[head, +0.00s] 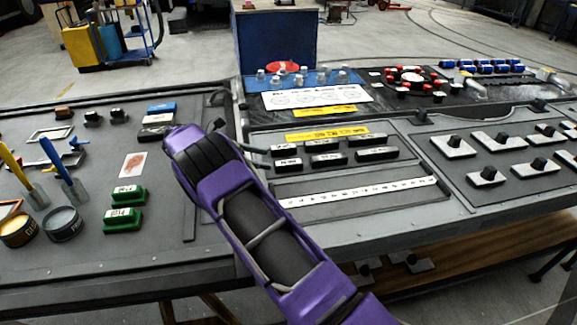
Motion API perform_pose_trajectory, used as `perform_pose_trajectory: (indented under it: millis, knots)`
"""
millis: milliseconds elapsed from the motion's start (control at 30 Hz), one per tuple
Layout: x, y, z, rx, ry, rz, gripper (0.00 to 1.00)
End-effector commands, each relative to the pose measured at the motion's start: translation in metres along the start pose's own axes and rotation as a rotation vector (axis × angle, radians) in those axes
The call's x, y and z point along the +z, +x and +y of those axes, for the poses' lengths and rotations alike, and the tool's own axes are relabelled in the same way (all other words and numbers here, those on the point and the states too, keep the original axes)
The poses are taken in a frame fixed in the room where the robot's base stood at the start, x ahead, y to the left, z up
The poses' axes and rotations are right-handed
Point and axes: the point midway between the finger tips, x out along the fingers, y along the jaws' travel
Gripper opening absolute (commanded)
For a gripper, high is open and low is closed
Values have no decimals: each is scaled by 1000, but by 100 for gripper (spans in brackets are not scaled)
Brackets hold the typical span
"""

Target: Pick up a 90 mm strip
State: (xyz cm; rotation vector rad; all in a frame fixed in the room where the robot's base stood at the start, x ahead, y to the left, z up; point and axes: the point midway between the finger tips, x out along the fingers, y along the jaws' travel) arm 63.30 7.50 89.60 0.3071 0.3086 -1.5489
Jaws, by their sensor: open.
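Several short black strips with white labels lie in two rows on the grey board right of centre; one is the front-left strip (288,165), with the back-left strip (285,150) just behind it. The label lettering is too small to read, so I cannot tell which is 90 mm. My gripper (264,157) is mostly hidden behind my purple arm. Its dark fingers show just left of the left-hand strips, open and with nothing seen between them. I cannot tell whether they touch a strip.
A white ruler (360,193) lies in front of the strips and a yellow label (327,134) behind them. Black-knobbed plates (498,142) sit at right. A blue cabinet (274,37) stands behind.

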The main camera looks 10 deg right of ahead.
Motion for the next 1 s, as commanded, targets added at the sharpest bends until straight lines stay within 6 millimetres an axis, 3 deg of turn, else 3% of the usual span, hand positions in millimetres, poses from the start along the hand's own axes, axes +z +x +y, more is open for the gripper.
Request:
perform_pose_trajectory:
  millis: [133,433,700,1000]
  knots:
    - [1,28,0,-2,0,0,72]
    - [3,52,-1,-1,2,0,72]
    - [8,90,-3,-1,2,0,72]
    - [8,95,-2,1,2,0,72]
